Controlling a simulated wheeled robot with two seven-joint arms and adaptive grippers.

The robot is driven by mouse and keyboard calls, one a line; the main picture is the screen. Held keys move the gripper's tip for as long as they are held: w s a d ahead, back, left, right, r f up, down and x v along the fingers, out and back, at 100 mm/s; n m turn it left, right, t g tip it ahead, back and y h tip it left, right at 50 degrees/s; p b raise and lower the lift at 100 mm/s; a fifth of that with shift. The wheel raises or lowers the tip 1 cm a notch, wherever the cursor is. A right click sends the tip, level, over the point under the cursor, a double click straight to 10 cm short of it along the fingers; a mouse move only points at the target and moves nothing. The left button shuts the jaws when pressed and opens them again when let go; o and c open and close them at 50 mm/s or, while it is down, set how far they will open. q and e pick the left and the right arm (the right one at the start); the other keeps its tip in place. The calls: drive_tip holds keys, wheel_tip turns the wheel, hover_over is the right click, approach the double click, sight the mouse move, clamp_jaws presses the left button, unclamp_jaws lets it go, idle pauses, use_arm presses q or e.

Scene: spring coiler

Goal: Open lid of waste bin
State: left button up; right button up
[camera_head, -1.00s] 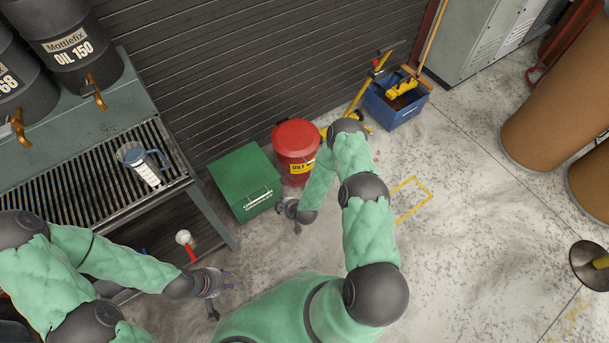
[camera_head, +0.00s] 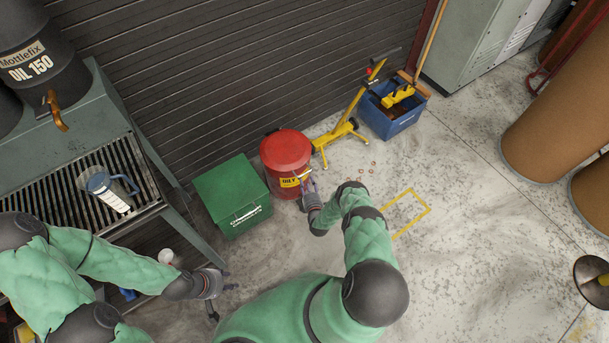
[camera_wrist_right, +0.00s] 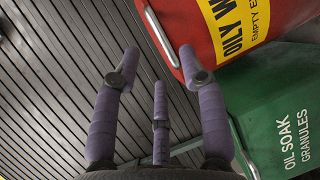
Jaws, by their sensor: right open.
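The waste bin is a red round can (camera_head: 286,160) with its lid down and a yellow label, standing against the shutter wall in the head view. In the right wrist view the bin (camera_wrist_right: 245,12) fills the upper right, tilted by the camera angle, with a pale bar along its edge. My right gripper (camera_head: 308,185) is at the bin's front right side; whether it touches is unclear. In the wrist view its spread fingers (camera_wrist_right: 160,62) are empty, and the right fingertip overlaps the bin's edge. My left gripper (camera_head: 222,292) is open and empty, low beside the bench.
A green oil soak box (camera_head: 233,200) stands close left of the bin. A yellow stand (camera_head: 343,128) and a blue crate (camera_head: 393,115) are to its right. A grated metal bench (camera_head: 150,170) holds a jug (camera_head: 105,190).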

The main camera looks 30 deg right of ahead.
drive_tip(key=b+x, duration=0.3)
drive_tip(key=x, duration=0.4)
drive_tip(key=shift+a, duration=0.1)
clamp_jaws()
